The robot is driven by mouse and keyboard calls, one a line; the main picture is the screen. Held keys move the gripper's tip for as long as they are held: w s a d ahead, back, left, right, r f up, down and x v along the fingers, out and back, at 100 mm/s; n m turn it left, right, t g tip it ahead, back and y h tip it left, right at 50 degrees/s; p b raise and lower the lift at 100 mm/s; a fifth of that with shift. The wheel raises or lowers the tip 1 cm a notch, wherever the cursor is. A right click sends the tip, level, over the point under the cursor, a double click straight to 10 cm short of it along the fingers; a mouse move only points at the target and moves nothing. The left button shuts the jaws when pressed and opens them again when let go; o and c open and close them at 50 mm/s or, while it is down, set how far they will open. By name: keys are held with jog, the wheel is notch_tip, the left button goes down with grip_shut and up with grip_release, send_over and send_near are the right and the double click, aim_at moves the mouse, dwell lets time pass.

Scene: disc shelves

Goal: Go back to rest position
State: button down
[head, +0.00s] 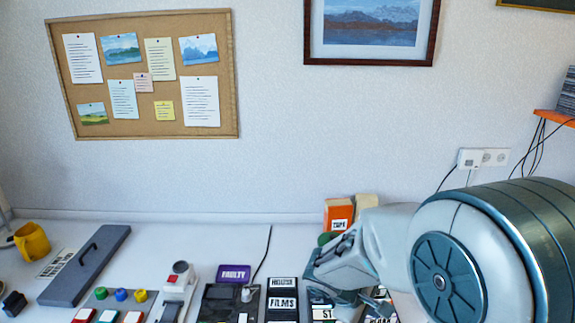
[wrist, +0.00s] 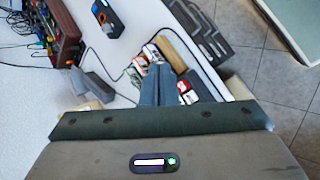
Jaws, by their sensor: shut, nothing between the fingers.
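My gripper shows in the wrist view (wrist: 159,70), its two grey-blue fingers together and nothing held. The fingers point away over the white desk, with cases and boxes in view beyond and beside the tips. In the head view my arm fills the lower right and reaches in over the desk. The fingertips cannot be made out clearly there. The arm hides part of the desk's right side and some cases.
In the head view, an orange box (head: 338,214) stands behind my arm. A FILMS case (head: 282,303), purple FAULTY sign (head: 233,273), grey handled panel (head: 85,266) and yellow mug (head: 32,241) occupy the desk. A corkboard (head: 145,75) hangs behind. An orange shelf (head: 556,117) juts in at right.

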jog(key=s+a+r+m+y, duration=0.3)
jog(key=s+r+m+y, duration=0.4)
jog(key=s, duration=0.5)
jog(key=r+m, duration=0.1)
jog(key=m, duration=0.1)
jog(key=shift+s+a+m, duration=0.4)
jog(key=shift+d, duration=0.1)
dwell(1.8)
